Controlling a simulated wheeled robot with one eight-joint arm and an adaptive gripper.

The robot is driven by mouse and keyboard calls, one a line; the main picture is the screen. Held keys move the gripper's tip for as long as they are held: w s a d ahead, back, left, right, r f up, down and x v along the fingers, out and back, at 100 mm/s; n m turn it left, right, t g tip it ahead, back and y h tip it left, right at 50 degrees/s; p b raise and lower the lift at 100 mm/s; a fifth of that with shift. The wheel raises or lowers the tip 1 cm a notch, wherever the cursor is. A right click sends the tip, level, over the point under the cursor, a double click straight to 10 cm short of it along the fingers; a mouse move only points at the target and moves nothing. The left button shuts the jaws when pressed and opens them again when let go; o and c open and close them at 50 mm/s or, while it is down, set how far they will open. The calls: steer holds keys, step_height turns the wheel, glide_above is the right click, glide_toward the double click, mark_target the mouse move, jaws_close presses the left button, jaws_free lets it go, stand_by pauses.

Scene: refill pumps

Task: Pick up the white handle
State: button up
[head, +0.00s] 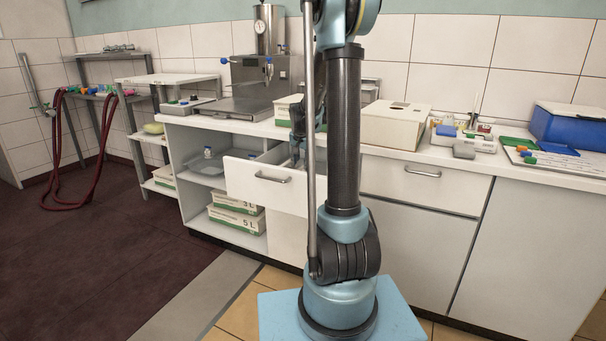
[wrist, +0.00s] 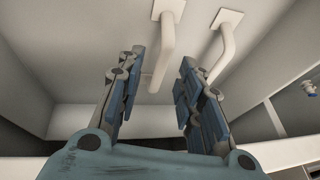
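Two white bent handles with square end plates lie in the open drawer in the wrist view. One white handle (wrist: 168,40) is ahead of my gripper (wrist: 161,62), and its lower end shows in the gap between the fingers. The other white handle (wrist: 228,42) is to the right, its lower part behind the right finger. My gripper is open, with nothing held between its fingers. I cannot tell whether the fingers touch a handle. In the head view my gripper (head: 297,145) points down at the open drawer (head: 262,187), partly hidden by my arm; the handles are not visible there.
The drawer walls (wrist: 75,123) are close around my gripper. On the counter above stand a cream box (head: 393,125), a steel machine (head: 268,85) and a blue box (head: 568,125). An open shelf (head: 208,170) with cartons is left of the drawer.

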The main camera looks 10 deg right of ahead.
mark_target(301, 168)
steer(key=shift+a+x, duration=0.1)
steer(key=shift+x, duration=1.25)
steer(key=shift+a+x, duration=0.15)
steer(key=shift+x, duration=1.25)
steer(key=shift+w+r, duration=0.1)
steer(key=shift+w, duration=0.1)
steer(key=shift+c, duration=0.6)
jaws_close()
